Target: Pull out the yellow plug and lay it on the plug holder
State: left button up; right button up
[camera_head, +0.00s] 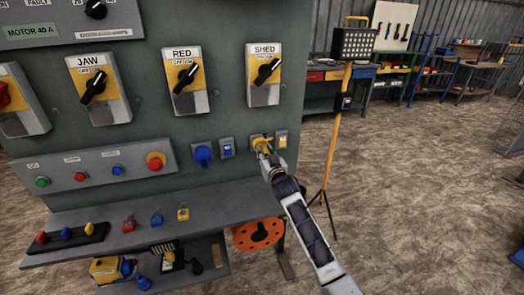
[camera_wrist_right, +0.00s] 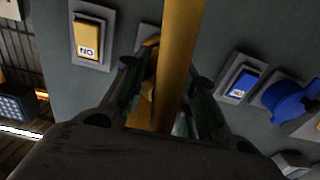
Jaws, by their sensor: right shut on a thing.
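The yellow plug (camera_head: 260,142) is at the socket row on the green panel, below the SHED switch. My right gripper (camera_head: 264,150) is shut on it. In the right wrist view the plug (camera_wrist_right: 179,65) is a long yellow bar between my fingers (camera_wrist_right: 160,105), with a socket partly hidden behind it. I cannot tell whether the plug is fully seated. A black strip (camera_head: 95,238) with red, blue and yellow pegs lies on the grey shelf at the lower left; I cannot tell whether it is the plug holder. My left gripper is not in view.
A blue plug (camera_head: 203,154) and a blue-marked outlet (camera_head: 227,148) sit left of my gripper. The grey shelf (camera_head: 220,208) below carries red, blue and yellow padlocks. An orange reel (camera_head: 258,234) is under its right end. A yellow lamp stand (camera_head: 337,130) stands at right.

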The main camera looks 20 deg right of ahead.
aim_at(266, 156)
jog(key=shift+s+p, duration=0.3)
jog(key=shift+s, duration=0.15)
dwell(0.5)
jog(key=shift+s+p, duration=1.15)
jog(key=shift+s, duration=1)
jog(key=shift+f, duration=0.1)
